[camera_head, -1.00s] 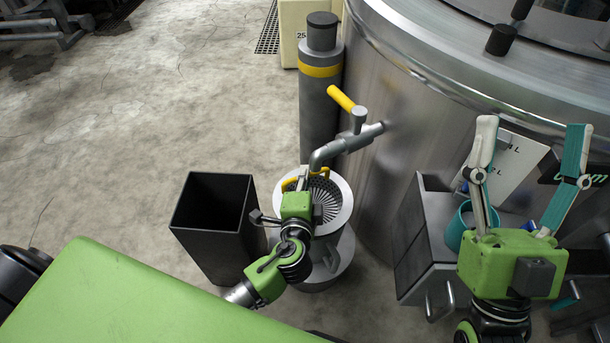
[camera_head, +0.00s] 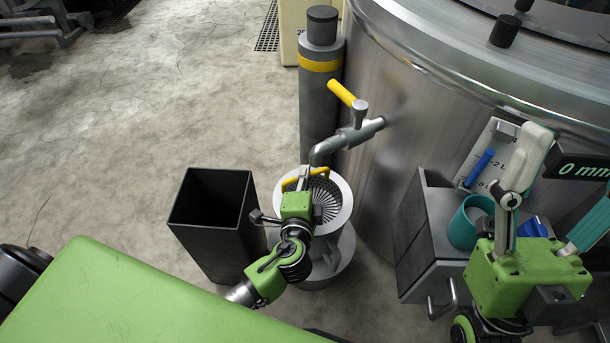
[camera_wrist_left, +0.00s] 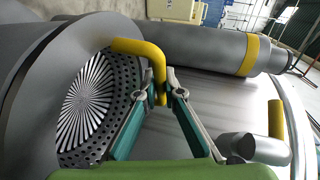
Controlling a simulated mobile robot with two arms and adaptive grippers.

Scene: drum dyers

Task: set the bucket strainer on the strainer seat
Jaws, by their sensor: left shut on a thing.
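The bucket strainer (camera_head: 328,193) is a round, perforated grey bowl with a slotted bottom and a yellow handle. In the head view it is inside the pale ring of the strainer seat (camera_head: 343,218), under the tap. I cannot tell whether it rests fully on the seat. My arm hides part of the strainer and ring. My right gripper (camera_head: 568,178) is at the right, open and empty, away from the strainer.
A tap (camera_head: 345,143) with a yellow lever reaches over the strainer from the steel drum (camera_head: 440,110). A dark open bin (camera_head: 215,222) stands left of the seat. A grey post (camera_head: 320,110) stands behind. A teal cup (camera_head: 466,228) sits in a grey holder at right.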

